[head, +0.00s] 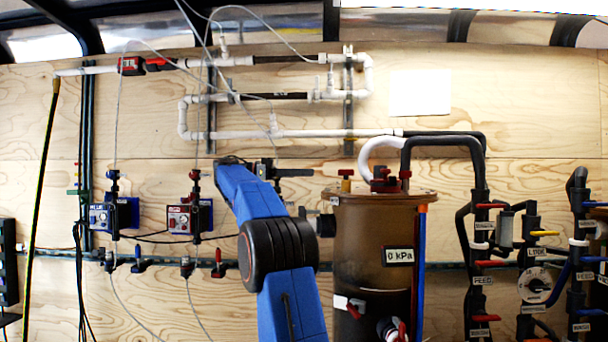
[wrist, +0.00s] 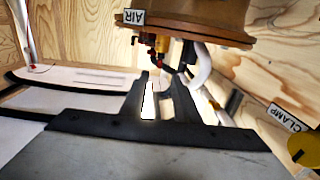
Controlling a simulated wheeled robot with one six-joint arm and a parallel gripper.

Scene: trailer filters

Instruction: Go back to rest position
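My blue arm rises in the head view, and my gripper (head: 295,172) is at its upper end, in front of the plywood wall and left of the brown tank's lid. In the wrist view my gripper (wrist: 157,74) shows two dark fingers with a bright gap between them. It is open and nothing is held. The brown tank (head: 372,240) carries a "0 kPa" label and has red and yellow valves on top. Its underside-up rim (wrist: 190,30) with an "AIR" tag shows beyond the fingers in the wrist view.
White pipes (head: 290,133) run along the upper wall. Blue and red valve boxes (head: 115,215) (head: 188,217) hang at the left. Black piping with red handles (head: 485,262) stands right of the tank. A yellow "CLAMP" knob (wrist: 303,150) is at the wrist view's right.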

